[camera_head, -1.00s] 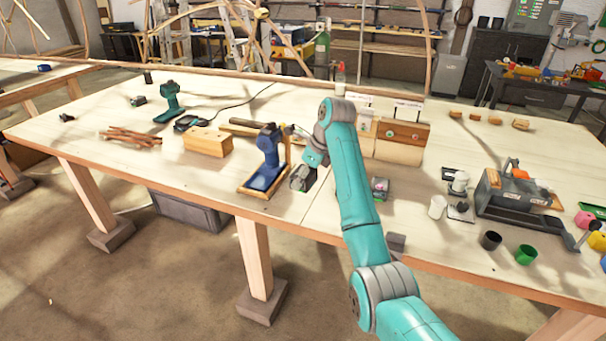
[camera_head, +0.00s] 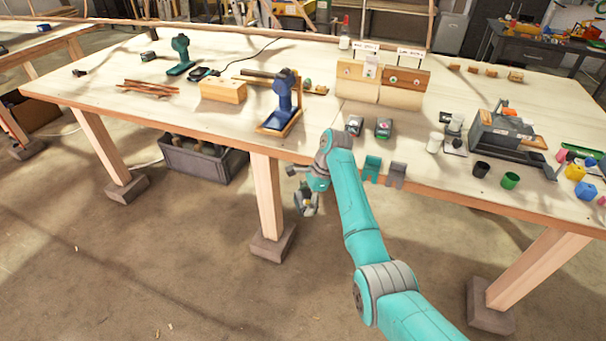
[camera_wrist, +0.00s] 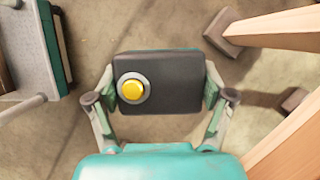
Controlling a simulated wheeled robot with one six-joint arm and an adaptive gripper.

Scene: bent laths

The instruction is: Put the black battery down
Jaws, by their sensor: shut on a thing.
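My gripper (camera_head: 307,203) is shut on a dark block with a round yellow spot on its face, which I take as the black battery (camera_wrist: 178,85). In the wrist view both fingers of my gripper (camera_wrist: 160,100) press on its left and right sides. In the head view the gripper hangs in front of the table's front edge, over bare floor. The battery is small and hard to make out there.
A teal bracket (camera_head: 372,168) and a grey bracket (camera_head: 397,174) sit at that edge. A blue drill on a stand (camera_head: 282,100) is further left. Wooden legs (camera_head: 266,195) stand below.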

